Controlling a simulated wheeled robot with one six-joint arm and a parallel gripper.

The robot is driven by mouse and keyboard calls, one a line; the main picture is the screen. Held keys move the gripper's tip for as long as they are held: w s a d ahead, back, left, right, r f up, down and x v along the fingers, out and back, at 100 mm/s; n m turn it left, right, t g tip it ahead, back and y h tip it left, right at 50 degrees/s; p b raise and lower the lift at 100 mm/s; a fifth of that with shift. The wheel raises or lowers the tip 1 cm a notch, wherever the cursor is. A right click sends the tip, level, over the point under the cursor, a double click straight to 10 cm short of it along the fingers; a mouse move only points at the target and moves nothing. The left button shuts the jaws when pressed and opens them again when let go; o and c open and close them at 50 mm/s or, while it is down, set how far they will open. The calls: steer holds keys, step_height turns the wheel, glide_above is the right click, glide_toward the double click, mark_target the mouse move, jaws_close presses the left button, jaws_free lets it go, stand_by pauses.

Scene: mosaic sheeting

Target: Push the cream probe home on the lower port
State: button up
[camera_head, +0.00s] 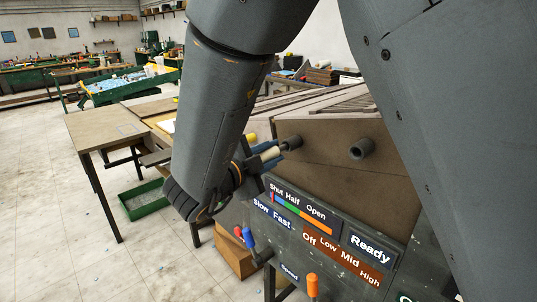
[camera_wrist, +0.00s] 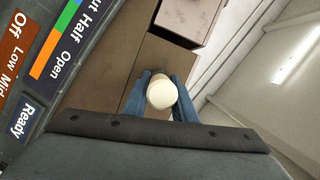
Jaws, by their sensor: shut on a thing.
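My gripper (camera_head: 268,156) has blue fingers shut on the cream probe (camera_head: 272,153), left of the brown panel (camera_head: 330,182). The wrist view shows the probe's round cream end (camera_wrist: 161,94) between the two blue fingers. In the head view the probe points right, toward a dark round port (camera_head: 293,142). A thin dark piece spans from the probe to this port; I cannot tell whether it is seated inside. A second dark port (camera_head: 362,148) sticks out farther right, with nothing in it. Which port is the lower one is unclear from this angle.
A control board with a Ready label (camera_head: 370,249) and coloured strips lies below the panel. A yellow knob (camera_head: 251,137) shows behind my gripper. A wooden table (camera_head: 105,126) stands left; the floor there is mostly open.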

steer(key=shift+x, duration=0.85)
steer(key=shift+s+r, duration=0.1)
steer(key=shift+s, duration=0.15)
steer(key=shift+s+a+p, duration=0.4)
steer(key=shift+s+a, duration=0.55)
steer(key=shift+s, duration=0.1)
steer(key=shift+w+d, duration=0.3)
steer(key=shift+w+d, duration=0.2)
steer(key=shift+w, duration=0.05)
steer(key=shift+w+d, duration=0.2)
steer(key=shift+w, duration=0.05)
steer(key=shift+w+d, duration=0.25)
stand_by(0.4)
steer(key=shift+s+a, duration=0.95)
steer(key=shift+s, duration=0.1)
